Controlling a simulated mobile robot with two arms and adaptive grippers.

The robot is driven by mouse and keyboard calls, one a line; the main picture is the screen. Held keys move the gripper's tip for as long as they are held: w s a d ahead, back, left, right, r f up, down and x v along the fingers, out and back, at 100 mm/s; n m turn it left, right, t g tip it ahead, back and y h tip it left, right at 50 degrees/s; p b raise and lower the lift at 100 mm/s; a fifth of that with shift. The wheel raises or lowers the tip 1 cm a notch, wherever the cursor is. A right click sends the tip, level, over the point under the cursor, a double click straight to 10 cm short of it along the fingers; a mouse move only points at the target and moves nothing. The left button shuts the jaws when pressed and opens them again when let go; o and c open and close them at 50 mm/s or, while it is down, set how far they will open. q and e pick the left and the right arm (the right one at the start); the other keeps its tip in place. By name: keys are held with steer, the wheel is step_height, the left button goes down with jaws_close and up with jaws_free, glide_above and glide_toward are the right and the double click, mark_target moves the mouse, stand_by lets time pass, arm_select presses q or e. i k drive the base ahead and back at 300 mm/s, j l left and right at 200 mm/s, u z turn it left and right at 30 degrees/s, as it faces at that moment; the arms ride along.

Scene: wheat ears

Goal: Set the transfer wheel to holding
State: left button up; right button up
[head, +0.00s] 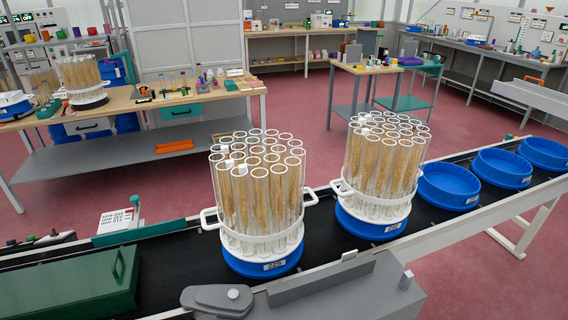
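Two round wheels of clear tubes holding wheat ears stand upright on the black conveyor belt. The nearer wheel (258,200) has a white ring with side handles and sits on a blue base (262,263) with a small label, seemingly 225. The second wheel (385,170) stands to its right on a similar labelled blue base (374,228). A third tube wheel (83,78) stands on the wooden bench at the left. I cannot tell which one is the transfer wheel, and I see no place clearly marked holding. Neither of my grippers is in view.
Empty blue bases (448,187), (500,168) and (545,153) sit along the belt (330,243) at right. A green box (75,282) lies at left. A grey lever (217,299) and grey housing (345,292) stand at the front edge. Red floor (290,105) lies open beyond.

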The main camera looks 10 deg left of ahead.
mark_target(228, 300)
steer(key=u, duration=1.05)
